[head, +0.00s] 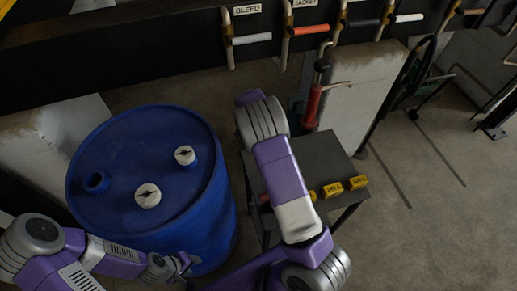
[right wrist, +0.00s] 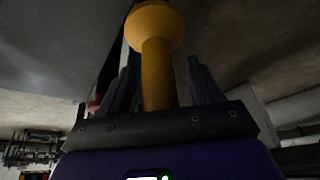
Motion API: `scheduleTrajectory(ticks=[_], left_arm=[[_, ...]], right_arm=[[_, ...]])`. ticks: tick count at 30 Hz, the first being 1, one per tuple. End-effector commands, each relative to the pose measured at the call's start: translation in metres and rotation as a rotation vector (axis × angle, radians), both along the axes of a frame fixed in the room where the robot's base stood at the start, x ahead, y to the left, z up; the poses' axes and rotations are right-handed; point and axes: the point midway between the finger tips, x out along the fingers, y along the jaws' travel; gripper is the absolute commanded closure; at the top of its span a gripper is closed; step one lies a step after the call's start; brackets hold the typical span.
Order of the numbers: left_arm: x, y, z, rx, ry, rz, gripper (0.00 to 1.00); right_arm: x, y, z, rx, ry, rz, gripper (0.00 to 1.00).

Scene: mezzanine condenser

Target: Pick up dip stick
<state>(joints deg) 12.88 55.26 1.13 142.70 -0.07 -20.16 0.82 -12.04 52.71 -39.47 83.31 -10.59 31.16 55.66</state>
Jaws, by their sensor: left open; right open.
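A yellow rod with a rounded knob (right wrist: 156,45) stands between the two dark fingers of my right gripper (right wrist: 161,68) in the right wrist view; it looks like the dip stick, though its full length is hidden. The fingers are open, with a gap at each side of the rod. In the head view my right arm reaches up past the small table, and its gripper is hidden behind the arm. My left gripper (head: 182,263) is open and low in front of the blue drum. I cannot make out the dip stick in the head view.
The blue drum (head: 128,140) has an open round hole (head: 96,183) and two white caps on top. A dark table (head: 328,155) beside it bears yellow blocks (head: 332,190). A red pump-like tool (head: 313,105) stands behind. Labelled pipe handles line the back.

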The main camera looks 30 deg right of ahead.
Motion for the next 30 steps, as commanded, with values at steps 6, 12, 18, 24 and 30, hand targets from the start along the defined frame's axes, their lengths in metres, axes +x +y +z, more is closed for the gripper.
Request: scheduleTrajectory(ticks=[6, 12, 18, 24, 30], left_arm=[[0.0, 0.0, 0.0, 0.0, 0.0, 0.0, 0.57], [0.0, 0.0, 0.0, 0.0, 0.0, 0.0, 0.57], [0.0, 0.0, 0.0, 0.0, 0.0, 0.0, 0.57], [0.0, 0.0, 0.001, 0.0, 0.0, 0.0, 0.57], [0.0, 0.0, 0.008, 0.0, 0.0, 0.0, 0.57]], right_arm=[[0.0, 0.0, 0.0, 0.0, 0.0, 0.0, 0.63], [0.0, 0.0, 0.0, 0.0, 0.0, 0.0, 0.94], [0.0, 0.0, 0.001, 0.0, 0.0, 0.0, 1.0], [0.0, 0.0, 0.003, 0.0, -0.001, 0.0, 1.0], [0.001, 0.001, 0.031, 0.0, -0.005, 0.001, 1.0]])
